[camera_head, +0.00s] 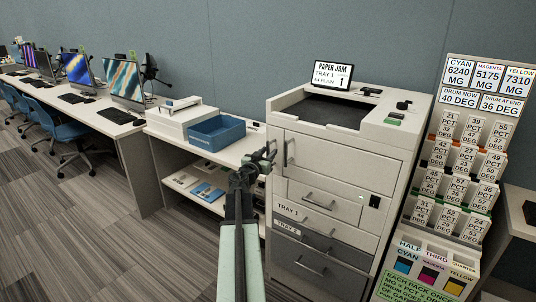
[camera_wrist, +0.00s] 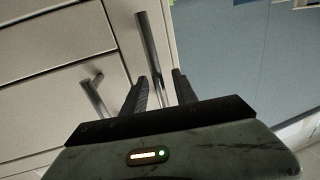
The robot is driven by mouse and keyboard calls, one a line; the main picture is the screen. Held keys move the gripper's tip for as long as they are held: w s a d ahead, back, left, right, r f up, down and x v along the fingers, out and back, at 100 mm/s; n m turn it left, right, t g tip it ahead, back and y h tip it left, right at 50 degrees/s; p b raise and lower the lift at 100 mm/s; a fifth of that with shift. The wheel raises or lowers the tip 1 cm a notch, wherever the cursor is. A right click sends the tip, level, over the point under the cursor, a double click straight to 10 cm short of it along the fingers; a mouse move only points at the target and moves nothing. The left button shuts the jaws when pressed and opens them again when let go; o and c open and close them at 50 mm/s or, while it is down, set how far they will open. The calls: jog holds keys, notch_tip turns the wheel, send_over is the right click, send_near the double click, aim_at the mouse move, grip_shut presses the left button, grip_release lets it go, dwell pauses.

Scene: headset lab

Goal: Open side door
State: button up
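A pale copier (camera_head: 345,150) stands right of centre in the head view. A vertical bar handle (camera_head: 289,152) sits at the left edge of its upper front panel (camera_head: 335,160), which looks shut. My gripper (camera_head: 266,154) is just left of this handle in the head view. In the wrist view my gripper (camera_wrist: 161,74) is open, with two dark fingers apart. The handle (camera_wrist: 152,45) runs down into the gap between the fingertips there. I cannot tell whether the fingers touch it or how deep it sits. No panel is labelled as the side door.
Tray drawers with bar handles (camera_head: 319,201) are below the panel; one handle (camera_wrist: 92,95) shows in the wrist view. A screen (camera_head: 333,75) reads "PAPER JAM". A table with a blue bin (camera_head: 216,134) is left, a card rack (camera_head: 462,150) right. Open floor (camera_head: 100,220) lies left.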

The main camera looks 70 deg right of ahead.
grip_shut()
dwell(1.2)
